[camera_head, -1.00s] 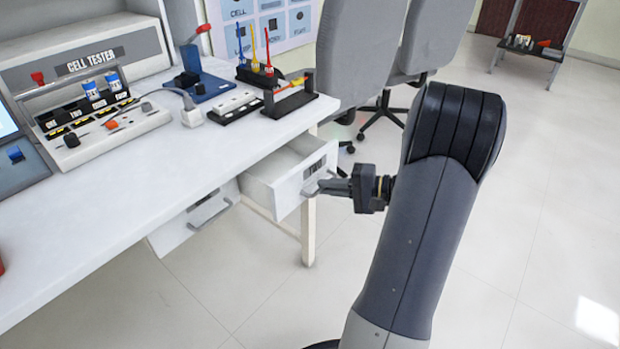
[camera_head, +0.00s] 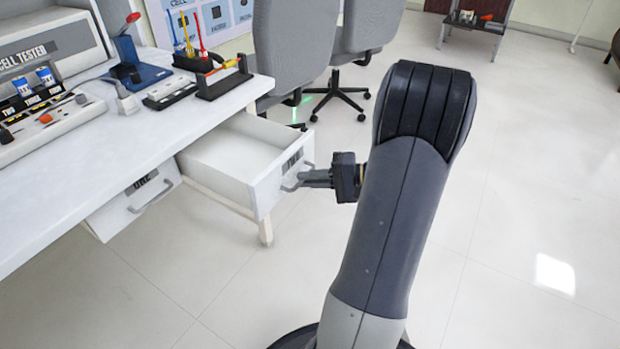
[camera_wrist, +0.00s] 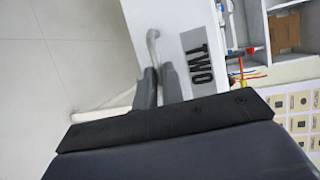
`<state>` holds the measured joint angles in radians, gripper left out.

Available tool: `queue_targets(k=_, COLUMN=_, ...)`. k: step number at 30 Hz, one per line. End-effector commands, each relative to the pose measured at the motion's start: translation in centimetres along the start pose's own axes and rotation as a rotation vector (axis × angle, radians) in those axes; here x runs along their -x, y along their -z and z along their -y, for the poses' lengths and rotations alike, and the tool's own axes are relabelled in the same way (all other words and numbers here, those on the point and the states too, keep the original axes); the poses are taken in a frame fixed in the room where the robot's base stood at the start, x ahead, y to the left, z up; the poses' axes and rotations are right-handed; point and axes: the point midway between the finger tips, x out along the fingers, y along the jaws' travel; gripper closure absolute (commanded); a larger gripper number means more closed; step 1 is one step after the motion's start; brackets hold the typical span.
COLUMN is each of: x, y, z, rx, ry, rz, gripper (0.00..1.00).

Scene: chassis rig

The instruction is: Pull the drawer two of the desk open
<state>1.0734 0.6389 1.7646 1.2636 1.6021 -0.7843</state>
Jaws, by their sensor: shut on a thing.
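The white drawer labelled TWO (camera_head: 262,200) sticks well out from under the desk (camera_head: 150,125), and its inside shows empty. My gripper (camera_head: 304,180) is shut on the drawer's grey handle (camera_head: 292,186) at the front panel. In the wrist view, the fingers (camera_wrist: 158,84) meet the handle (camera_wrist: 153,45) beside the TWO label (camera_wrist: 198,62). My arm does not cover the drawer front. The exact finger contact is small and partly hidden by the gripper body.
Drawer ONE (camera_head: 130,205) hangs to the left, its front panel near the desk edge. Grey chairs (camera_head: 295,50) stand behind the desk's far end. A cell tester (camera_head: 40,50) and tools (camera_head: 205,75) sit on the desktop. The floor to the right is clear.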

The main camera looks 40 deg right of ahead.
Motion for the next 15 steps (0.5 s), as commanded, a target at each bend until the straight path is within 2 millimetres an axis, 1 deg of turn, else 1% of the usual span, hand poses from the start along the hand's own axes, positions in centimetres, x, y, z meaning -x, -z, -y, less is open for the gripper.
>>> queue_targets(k=1, x=0.02, y=0.08, z=-0.03, rx=0.001, ry=-0.001, rz=-0.003, gripper=0.9)
queue_targets(k=9, x=0.0, y=0.05, z=-0.01, rx=0.0, ry=0.0, rz=-0.002, gripper=0.69)
queue_targets(k=15, x=0.01, y=0.04, z=0.0, rx=0.0, ry=0.0, rz=-0.001, gripper=0.69)
